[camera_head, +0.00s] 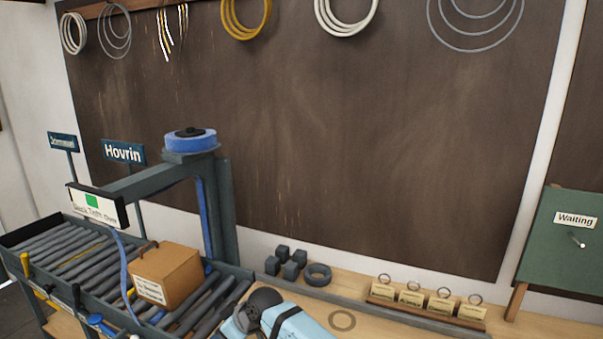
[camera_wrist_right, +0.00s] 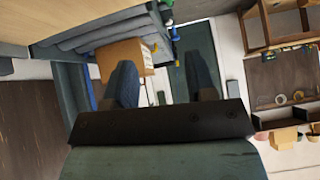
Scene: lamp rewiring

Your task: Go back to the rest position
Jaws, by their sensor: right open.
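My right gripper (camera_wrist_right: 165,80) shows in the right wrist view, its two dark fingers apart with nothing held between them. Beyond the fingers, a brown box (camera_wrist_right: 122,55) shows, partly hidden behind the left finger. In the head view the brown box (camera_head: 170,275) with a handle and a white label sits on the roller conveyor (camera_head: 60,250). My left gripper is not in either view. A light blue and black part at the bottom middle of the head view hides some of the bench.
A post with a blue reel (camera_head: 190,140) rises behind the conveyor. Dark blocks and a ring (camera_head: 318,275) lie on the bench. A tag rack (camera_head: 425,310) stands to their right. A green "Waiting" board (camera_head: 565,245) is at far right. Coils (camera_head: 345,15) hang along the wall top.

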